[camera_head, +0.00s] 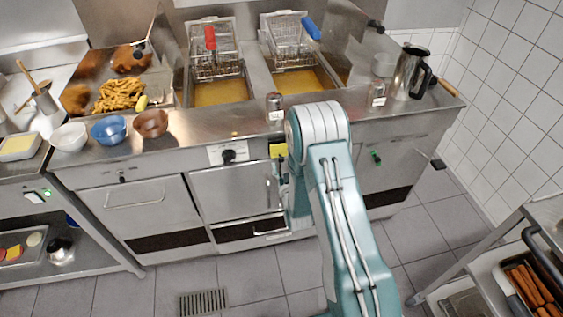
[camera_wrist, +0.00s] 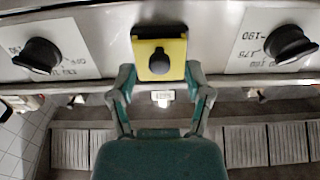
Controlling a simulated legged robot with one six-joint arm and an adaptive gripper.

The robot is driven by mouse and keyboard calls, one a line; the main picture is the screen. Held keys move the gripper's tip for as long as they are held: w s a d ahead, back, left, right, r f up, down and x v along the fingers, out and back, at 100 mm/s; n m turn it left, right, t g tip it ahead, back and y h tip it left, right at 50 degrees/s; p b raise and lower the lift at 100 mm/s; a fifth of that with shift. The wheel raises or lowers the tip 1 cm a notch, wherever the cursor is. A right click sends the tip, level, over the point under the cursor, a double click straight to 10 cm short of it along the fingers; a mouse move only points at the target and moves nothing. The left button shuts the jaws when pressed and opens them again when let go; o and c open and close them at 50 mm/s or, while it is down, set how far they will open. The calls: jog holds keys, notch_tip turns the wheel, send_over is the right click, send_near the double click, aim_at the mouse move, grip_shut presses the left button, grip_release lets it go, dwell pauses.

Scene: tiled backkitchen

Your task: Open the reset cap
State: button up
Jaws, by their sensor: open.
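The reset cap is a dark round cap (camera_wrist: 159,62) on a yellow square plate (camera_wrist: 143,58) on the metal fryer front, in the upper middle of the wrist view. The yellow plate also shows in the head view (camera_head: 277,150), just left of my arm. My gripper (camera_wrist: 160,72) is open and empty. Its two teal fingers stand left and right of the plate's lower part, with the cap between them in the picture. I cannot tell how far the tips are from the panel. In the head view my arm hides most of the gripper.
Black dials flank the plate on the left (camera_wrist: 37,55) and right (camera_wrist: 290,45). Below it a metal rail (camera_wrist: 70,88) runs across the panel. Fryer baskets (camera_head: 213,55) hang over the oil above. A trolley (camera_head: 490,265) stands at the right. Floor in front is clear.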

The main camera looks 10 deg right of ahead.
jog(key=shift+w, duration=1.05)
grip_shut()
jog(key=shift+s, duration=0.1)
jog(key=r+g, duration=0.1)
jog(key=s+r+g, duration=0.1)
jog(key=g, duration=0.3)
jog(key=shift+s+r, duration=0.3)
jog(key=shift+r, duration=0.1)
notch_tip(320, 180, up, 8)
jog(key=f+g, duration=0.1)
jog(key=g, duration=1.4)
send_over(282, 143)
jog(key=s+a, duration=0.1)
jog(key=s, duration=0.2)
jog(key=shift+s+r, duration=0.15)
jog(key=shift+r, duration=0.1)
